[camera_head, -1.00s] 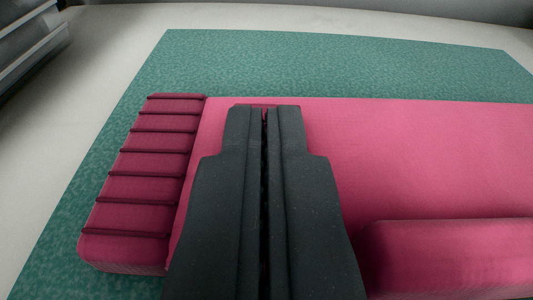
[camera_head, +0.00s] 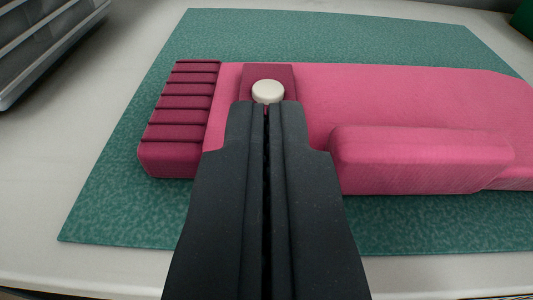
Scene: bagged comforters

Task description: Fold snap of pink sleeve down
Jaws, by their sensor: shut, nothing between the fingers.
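The pink sleeve (camera_head: 400,95) lies flat on a green mat. Its dark red ribbed cuff (camera_head: 184,103) is at the left end. A dark red tab (camera_head: 284,75) lies near the cuff at the sleeve's far side, with a round cream snap (camera_head: 268,91) on it. My gripper (camera_head: 266,104) is shut and empty. Its tips appear just on the near side of the snap and cover the tab's near part. I cannot tell whether the tips touch it.
The green mat (camera_head: 330,35) has bare room behind the sleeve and in front of it. A raised pink roll (camera_head: 420,160) lies along the sleeve's near right side. A grey ridged object (camera_head: 45,45) stands at the upper left. A dark green object (camera_head: 523,18) shows at the upper right corner.

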